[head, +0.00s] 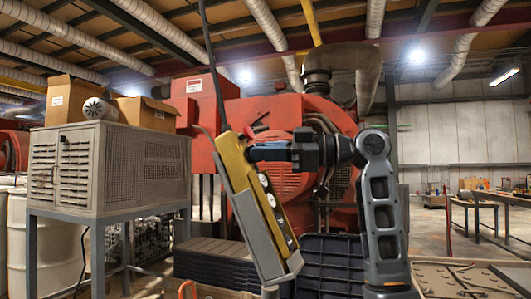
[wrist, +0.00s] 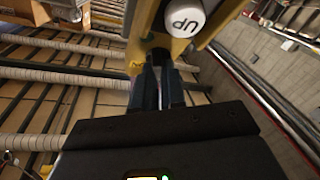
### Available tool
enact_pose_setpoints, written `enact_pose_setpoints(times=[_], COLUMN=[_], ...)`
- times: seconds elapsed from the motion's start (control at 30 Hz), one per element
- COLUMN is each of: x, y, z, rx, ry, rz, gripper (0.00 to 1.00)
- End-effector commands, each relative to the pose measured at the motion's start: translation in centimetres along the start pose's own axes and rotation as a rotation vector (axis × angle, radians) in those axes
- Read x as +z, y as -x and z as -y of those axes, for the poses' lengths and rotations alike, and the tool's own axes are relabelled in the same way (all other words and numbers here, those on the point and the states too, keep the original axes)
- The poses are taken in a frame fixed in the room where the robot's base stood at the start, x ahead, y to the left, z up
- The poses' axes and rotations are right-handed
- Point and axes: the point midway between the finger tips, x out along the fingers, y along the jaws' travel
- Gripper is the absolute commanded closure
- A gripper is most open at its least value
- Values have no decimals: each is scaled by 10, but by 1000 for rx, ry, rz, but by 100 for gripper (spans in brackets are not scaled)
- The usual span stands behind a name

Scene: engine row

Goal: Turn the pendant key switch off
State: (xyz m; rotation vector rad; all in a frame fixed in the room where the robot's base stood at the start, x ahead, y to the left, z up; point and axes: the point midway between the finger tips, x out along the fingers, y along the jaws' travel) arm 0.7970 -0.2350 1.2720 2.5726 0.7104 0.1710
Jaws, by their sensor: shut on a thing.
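A yellow pendant (head: 238,172) hangs tilted from a dark cable at the middle of the head view, with several round white buttons down its face. My gripper (head: 252,153) reaches from the right to the upper part of the pendant. Its jaws are shut on the key switch there, which the fingers mostly hide, so its turned position cannot be told. In the wrist view my gripper (wrist: 163,65) has its blue-black fingers close together against the pendant's face, beside a white button marked UP (wrist: 184,17).
A grey vented cabinet (head: 75,178) on a stand, with cardboard boxes (head: 147,112) on top, stands at the left. A large red engine (head: 290,125) is behind the pendant. Dark crates (head: 330,262) lie below. Open floor shows at the right.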

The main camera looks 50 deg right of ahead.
Motion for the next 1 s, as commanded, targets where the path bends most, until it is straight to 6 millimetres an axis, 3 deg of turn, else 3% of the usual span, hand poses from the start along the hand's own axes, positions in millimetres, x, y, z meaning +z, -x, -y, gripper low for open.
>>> enact_pose_setpoints(times=[0.03, 0.07, 0.3, 0.63, 1.0], x=[1, 1, 1, 1, 1], y=[0, 0, 0, 6, 62], z=[0, 0, 0, -1, 0], rx=[-1, -1, 0, 3, 3], ry=[0, 0, -1, -1, 0], rz=[3, 3, 1, 1, 1], gripper=[100, 87, 64, 64, 64])
